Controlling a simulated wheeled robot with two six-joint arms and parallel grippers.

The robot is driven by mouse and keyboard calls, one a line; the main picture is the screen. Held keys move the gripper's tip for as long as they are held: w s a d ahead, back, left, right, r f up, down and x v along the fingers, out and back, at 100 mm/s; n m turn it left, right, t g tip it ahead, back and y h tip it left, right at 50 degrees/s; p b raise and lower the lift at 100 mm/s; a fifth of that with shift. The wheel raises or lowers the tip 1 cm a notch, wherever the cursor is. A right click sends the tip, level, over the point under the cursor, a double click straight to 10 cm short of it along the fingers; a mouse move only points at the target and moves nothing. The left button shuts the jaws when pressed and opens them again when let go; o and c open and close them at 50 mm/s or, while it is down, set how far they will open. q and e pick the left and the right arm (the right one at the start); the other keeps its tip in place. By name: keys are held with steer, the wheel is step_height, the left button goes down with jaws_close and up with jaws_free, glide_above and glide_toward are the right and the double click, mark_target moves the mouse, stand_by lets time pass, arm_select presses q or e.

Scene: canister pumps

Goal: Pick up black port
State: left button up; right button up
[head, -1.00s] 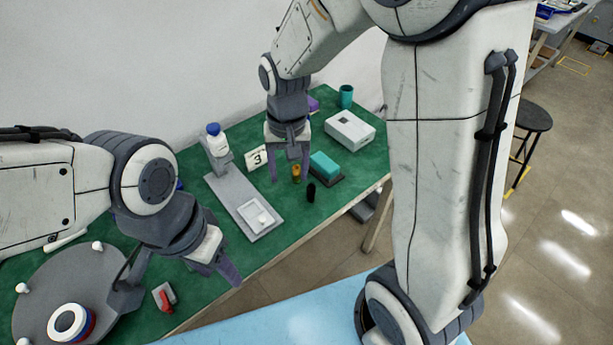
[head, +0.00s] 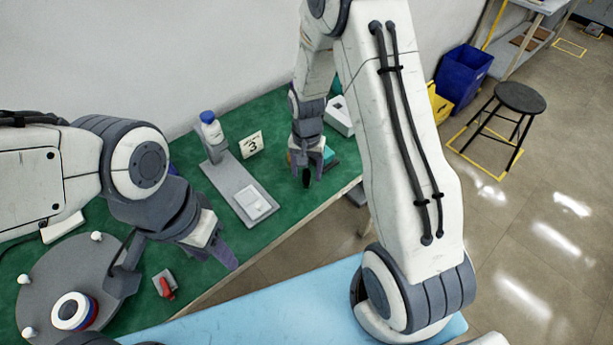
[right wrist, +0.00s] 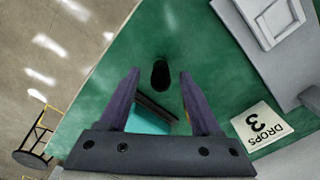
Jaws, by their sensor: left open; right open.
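The black port is a small dark upright cylinder (right wrist: 160,74) on the green table. In the right wrist view it stands just beyond and between the fingertips. My right gripper (right wrist: 158,76) is open and empty, with its fingers pointing down toward the port. In the head view the right gripper (head: 307,173) hangs over the table's right part, and the port (head: 306,180) shows dark between its fingertips, partly hidden. I cannot tell the exact height gap. My left gripper (head: 175,274) is open and empty near the round grey plate at the left.
A teal block (right wrist: 148,122) on a dark base lies close to the right gripper. A red-handled item (head: 165,285) lies near the left gripper. The table edge is close.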

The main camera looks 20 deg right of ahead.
steer(key=shift+f, duration=0.5)
jaws_close()
steer(key=shift+r, duration=0.1)
